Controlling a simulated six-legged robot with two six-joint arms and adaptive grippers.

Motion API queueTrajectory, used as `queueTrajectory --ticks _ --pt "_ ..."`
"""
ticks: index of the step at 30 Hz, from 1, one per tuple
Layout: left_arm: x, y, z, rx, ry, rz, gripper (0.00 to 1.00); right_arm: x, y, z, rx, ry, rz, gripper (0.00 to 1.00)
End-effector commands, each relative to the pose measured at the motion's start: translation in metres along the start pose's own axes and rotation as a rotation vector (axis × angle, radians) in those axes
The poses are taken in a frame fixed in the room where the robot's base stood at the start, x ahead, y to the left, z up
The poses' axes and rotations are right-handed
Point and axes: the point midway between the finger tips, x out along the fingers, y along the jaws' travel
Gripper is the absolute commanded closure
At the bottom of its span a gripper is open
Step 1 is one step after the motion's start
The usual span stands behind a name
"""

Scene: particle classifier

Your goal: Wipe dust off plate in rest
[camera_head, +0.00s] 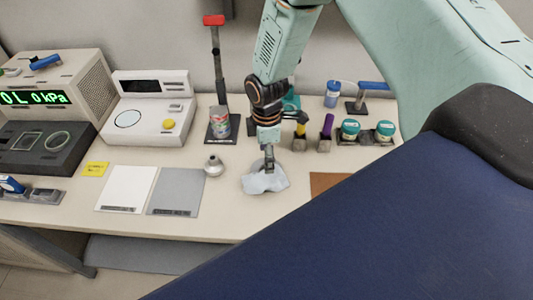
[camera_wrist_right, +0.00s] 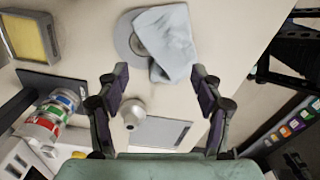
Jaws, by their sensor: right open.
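A pale blue-grey cloth (camera_head: 265,181) lies crumpled on the table below my right gripper (camera_head: 268,160). In the right wrist view the cloth (camera_wrist_right: 172,42) covers part of a round grey plate (camera_wrist_right: 124,40); the plate's left side shows, the rest is hidden. My right gripper also shows in that view (camera_wrist_right: 160,72), its two fingers wide apart with nothing held between them. The near edge of the cloth appears between the fingertips; I cannot tell whether they touch it. My left gripper is not in view.
A small pale bulb-shaped piece (camera_head: 214,166) stands left of the cloth, beside a grey mat (camera_head: 176,192) and a white mat (camera_head: 127,188). A striped can (camera_head: 220,122) stands behind. Teal-lidded jars (camera_head: 350,129) and a brown mat (camera_head: 328,182) lie to the right.

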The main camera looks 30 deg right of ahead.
Motion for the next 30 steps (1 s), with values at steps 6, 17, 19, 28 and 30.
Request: queueTrajectory --ticks 6,17,19,28,30 --pt "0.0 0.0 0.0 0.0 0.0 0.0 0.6 0.0 -0.0001 0.0001 0.0 0.0 0.0 0.45" --pt "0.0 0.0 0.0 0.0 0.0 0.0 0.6 0.0 -0.0001 0.0001 0.0 0.0 0.0 0.62" --pt "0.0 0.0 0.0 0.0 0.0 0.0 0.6 0.0 -0.0001 0.0001 0.0 0.0 0.0 0.66" --pt "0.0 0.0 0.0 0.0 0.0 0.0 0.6 0.0 -0.0001 0.0001 0.0 0.0 0.0 0.8" --pt "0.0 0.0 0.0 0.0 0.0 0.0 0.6 0.0 -0.0001 0.0001 0.0 0.0 0.0 0.83"
